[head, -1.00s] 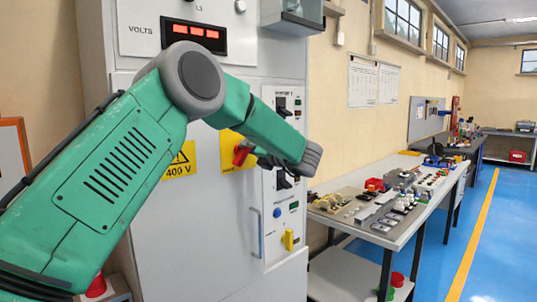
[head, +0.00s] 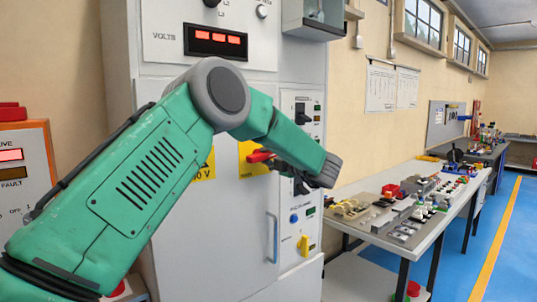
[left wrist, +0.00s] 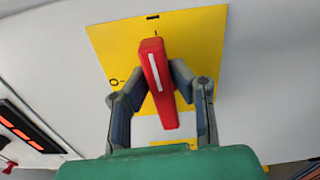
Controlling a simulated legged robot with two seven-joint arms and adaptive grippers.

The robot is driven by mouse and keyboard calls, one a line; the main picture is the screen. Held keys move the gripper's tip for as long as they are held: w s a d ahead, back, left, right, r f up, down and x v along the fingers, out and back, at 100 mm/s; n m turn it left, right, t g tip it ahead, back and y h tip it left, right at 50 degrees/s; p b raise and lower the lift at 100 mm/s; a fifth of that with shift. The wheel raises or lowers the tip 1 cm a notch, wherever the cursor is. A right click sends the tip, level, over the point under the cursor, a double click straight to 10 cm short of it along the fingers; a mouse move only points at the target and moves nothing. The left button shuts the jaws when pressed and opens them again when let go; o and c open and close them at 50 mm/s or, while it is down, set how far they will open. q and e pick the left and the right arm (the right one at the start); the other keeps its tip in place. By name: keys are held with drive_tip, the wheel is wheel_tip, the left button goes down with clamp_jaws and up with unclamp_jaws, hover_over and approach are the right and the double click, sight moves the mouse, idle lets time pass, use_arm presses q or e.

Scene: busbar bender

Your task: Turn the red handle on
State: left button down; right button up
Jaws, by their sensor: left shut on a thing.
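The red handle (left wrist: 157,80) has a white stripe and sits on a yellow plate (left wrist: 110,48) on the grey cabinet. In the left wrist view it is slightly tilted, its long lower end toward my gripper. An "O" mark shows at the plate's left edge. My left gripper (left wrist: 162,78) is shut on the handle, one finger on each side. In the head view the red handle (head: 261,156) shows in front of the yellow plate (head: 247,166), with my left gripper (head: 273,160) at its right, partly hidden by my wrist. My right gripper is not in view.
The grey cabinet (head: 240,225) carries a red display (head: 216,40), a black switch (head: 302,113) and a yellow knob (head: 303,245). A workbench with parts (head: 405,215) stands at right, beside open blue floor.

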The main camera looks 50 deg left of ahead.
use_arm(q)
drive_tip(key=shift+w+r+m, duration=0.1)
drive_tip(key=shift+r+m, duration=0.05)
drive_tip(key=shift+m, duration=0.35)
drive_tip(key=c, duration=1.4)
unclamp_jaws()
drive_tip(key=shift+c, duration=0.2)
drive_tip(key=shift+w+a+f, duration=0.15)
drive_tip(key=shift+a+f, duration=0.1)
drive_tip(key=shift+f, duration=0.05)
drive_tip(key=shift+d, duration=0.1)
drive_tip(key=d, duration=1.2)
drive_tip(key=shift+s, duration=0.4)
drive_tip(key=shift+a+f, duration=0.15)
